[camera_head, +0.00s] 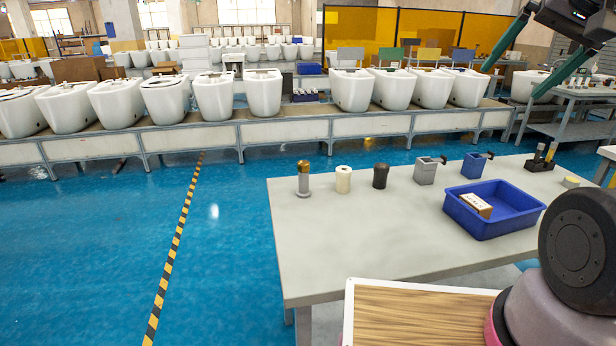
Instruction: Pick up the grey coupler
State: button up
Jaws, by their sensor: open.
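A grey block-shaped fitting (425,173) with a small side lever stands on the light grey table (360,240); it looks like the grey coupler. A grey post with a brass top (304,183) stands at the table's left end and is also partly grey. My gripper (510,83) shows at the top right, its two long green fingers apart with nothing between them. It is high and away from the fitting, which nothing hides.
A white cylinder (343,180), a black cylinder (380,177) and a blue fitting (473,166) share the row. A blue bin (490,225) holding a small box (476,205) sits in front. The table's front left is bare. A conveyor (290,130) with several toilets runs behind.

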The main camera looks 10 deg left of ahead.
aim_at(303, 192)
jog(key=j+u, duration=0.15)
jog(key=u, duration=0.2)
jog(key=j+u, duration=0.1)
jog(key=u, duration=0.2)
